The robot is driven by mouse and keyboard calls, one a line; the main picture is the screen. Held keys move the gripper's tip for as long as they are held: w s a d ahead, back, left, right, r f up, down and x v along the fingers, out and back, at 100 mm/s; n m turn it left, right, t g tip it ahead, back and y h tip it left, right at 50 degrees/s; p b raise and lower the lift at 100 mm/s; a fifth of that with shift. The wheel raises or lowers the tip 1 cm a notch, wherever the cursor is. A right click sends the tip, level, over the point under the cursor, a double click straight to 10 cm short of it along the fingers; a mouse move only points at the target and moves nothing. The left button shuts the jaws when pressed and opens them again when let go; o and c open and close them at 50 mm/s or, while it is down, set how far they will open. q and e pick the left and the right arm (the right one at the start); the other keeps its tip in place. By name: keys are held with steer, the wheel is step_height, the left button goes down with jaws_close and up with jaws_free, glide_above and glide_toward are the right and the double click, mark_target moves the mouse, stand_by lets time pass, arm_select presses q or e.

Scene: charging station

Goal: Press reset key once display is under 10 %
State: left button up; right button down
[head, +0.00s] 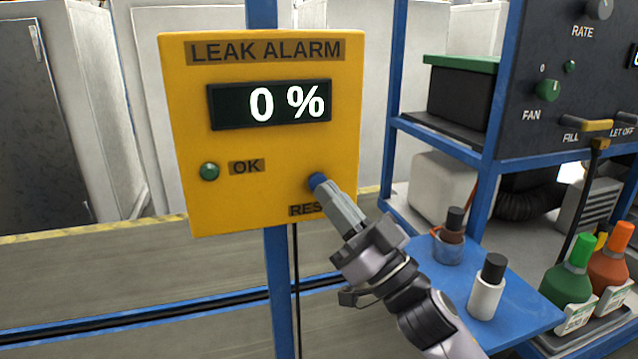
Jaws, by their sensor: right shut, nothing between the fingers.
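The yellow leak alarm box (225,205) is mounted on a blue post. Its dark display (270,104) reads "0 %". A green OK lamp (209,171) sits at the lower left of its face. The blue reset key (318,181) is at the lower right, above a label partly hidden by my gripper. My right gripper (326,190) is shut and empty, with its fingertips at the reset key. They appear to touch it, but I cannot tell whether the key is pushed in. My left gripper is not in view.
A blue shelf (530,312) at the right holds a white bottle with a black cap (487,287) and a brown bottle (452,226), close to my right arm. Green (570,268) and orange (610,258) bottles stand beyond. A dark control panel (560,110) is at upper right.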

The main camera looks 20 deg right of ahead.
steer(key=shift+w, duration=0.2)
steer(key=shift+w, duration=0.2)
steer(key=shift+w, duration=0.45)
stand_by(0.8)
steer(key=shift+s, duration=0.1)
steer(key=shift+s+p, duration=0.4)
steer(key=shift+s, duration=0.35)
steer(key=s+p, duration=0.1)
steer(key=s, duration=0.4)
steer(key=shift+d, duration=0.1)
stand_by(0.3)
